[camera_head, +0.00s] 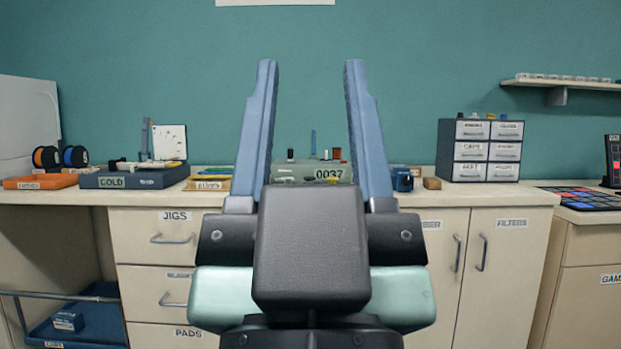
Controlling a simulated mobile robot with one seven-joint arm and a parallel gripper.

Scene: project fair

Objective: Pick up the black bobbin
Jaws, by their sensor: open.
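My gripper (311,66) is in the middle of the view, open and empty, its two blue fingers pointing up and wide apart. Between the fingers, farther back on the counter, is a grey-green case (288,172) labelled 0037. A small black upright piece (290,155) shows at the case's left; it looks like the black bobbin, but it is too small to be sure. A reddish-brown piece (336,154) and a small dark piece beside it stand to its right. My gripper is nearer to me than these and touches none of them. My gripper hides part of the counter.
A blue-grey tray (130,180) labelled COLD and an orange tray (40,183) are at left, with two spools behind. A drawer unit (480,150) stands at right. A blue cup-like item (403,180) is just right of my gripper. Cabinets front the counter.

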